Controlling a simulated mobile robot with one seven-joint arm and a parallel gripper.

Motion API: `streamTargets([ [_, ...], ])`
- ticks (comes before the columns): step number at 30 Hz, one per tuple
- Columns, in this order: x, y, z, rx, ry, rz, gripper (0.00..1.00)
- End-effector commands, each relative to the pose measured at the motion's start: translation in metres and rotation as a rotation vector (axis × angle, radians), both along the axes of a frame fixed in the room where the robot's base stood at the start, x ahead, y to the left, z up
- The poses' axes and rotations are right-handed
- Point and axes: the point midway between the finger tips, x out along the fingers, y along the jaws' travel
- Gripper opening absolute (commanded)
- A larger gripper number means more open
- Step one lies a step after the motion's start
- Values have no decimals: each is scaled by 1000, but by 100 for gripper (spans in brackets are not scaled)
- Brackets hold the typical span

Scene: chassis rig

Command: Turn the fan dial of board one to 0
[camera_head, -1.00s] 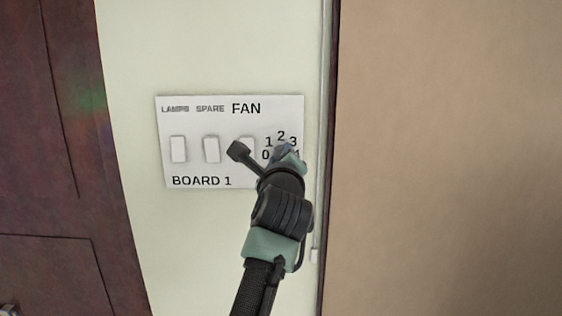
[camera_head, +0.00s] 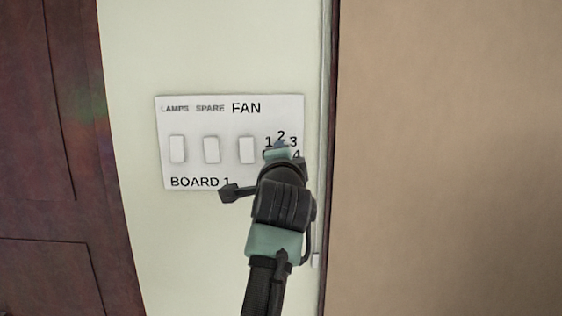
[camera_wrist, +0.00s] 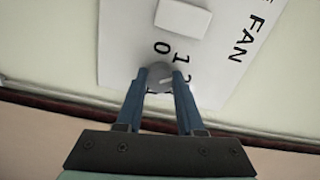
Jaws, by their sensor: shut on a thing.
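Board one (camera_head: 195,122) is a white panel on the pale wall, marked BOARD 1, with LAMPS, SPARE and FAN labels. The fan dial is at its right end, under the printed numbers, and my gripper hides it in the head view. In the wrist view the grey round dial (camera_wrist: 159,76) shows with a light mark on its face, between my fingertips. My gripper (camera_wrist: 160,82) is shut on the dial, with a blue finger on either side. The 0 and 1 are readable beside it there; which number the mark points to I cannot tell.
Three white rocker switches sit left of the dial; the nearest is the fan switch (camera_head: 247,150), which also shows in the wrist view (camera_wrist: 183,17). A door frame edge (camera_head: 330,120) runs just right of the board. A dark wooden door (camera_head: 60,150) is at the left.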

Motion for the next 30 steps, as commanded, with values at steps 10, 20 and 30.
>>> streamTargets([
  [10,0,-1,-2,-332,2,-1,0],
  [20,0,-1,-2,-644,1,0,0],
  [30,0,-1,-2,-945,2,0,0],
])
